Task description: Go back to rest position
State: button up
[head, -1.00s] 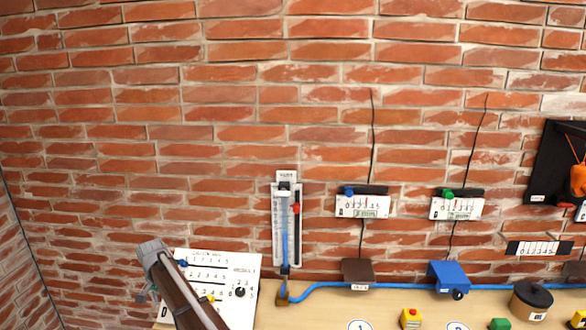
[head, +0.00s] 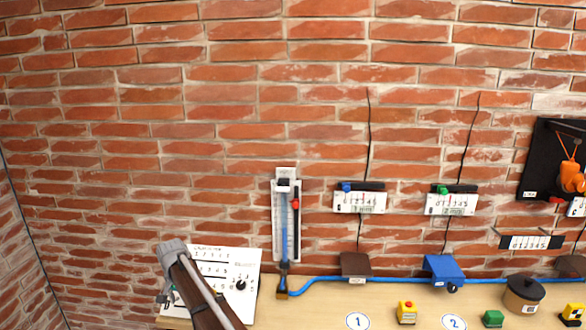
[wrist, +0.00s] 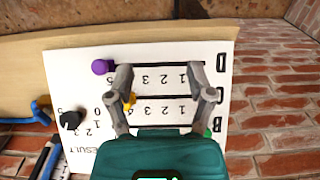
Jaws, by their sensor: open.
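My gripper (wrist: 158,75) is open in the wrist view, its two grey fingers spread apart with nothing held between them. Beyond the fingers is a white panel (wrist: 90,150) with printed number scales. It has a purple knob (wrist: 102,67), a yellow slider (wrist: 129,101) close to the left finger, a green knob (wrist: 207,133) partly behind the right finger, and a black dial (wrist: 70,120). I cannot tell whether the fingers touch the panel. In the head view my arm covers the left part of the panel (head: 248,262), and the fingertips are not clear.
Along the brick wall stand a tall gauge (head: 286,215) with a red pointer, two scale boxes (head: 360,202) (head: 451,204), and a blue hose (head: 325,279). A yellow button box (head: 406,312), a green block (head: 493,318) and a dark pot (head: 524,294) stand on the wooden bench (head: 300,312).

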jog(key=s+d, duration=0.2)
jog(key=d, duration=1.3)
jog(key=s+d, duration=0.2)
jog(key=d, duration=1.3)
jog(key=s+d, duration=0.7)
jog(key=d, duration=0.4)
jog(key=s+d, duration=0.8)
jog(key=d, duration=0.4)
jog(key=shift+s+n, duration=0.15)
jog(key=shift+n, duration=0.25)
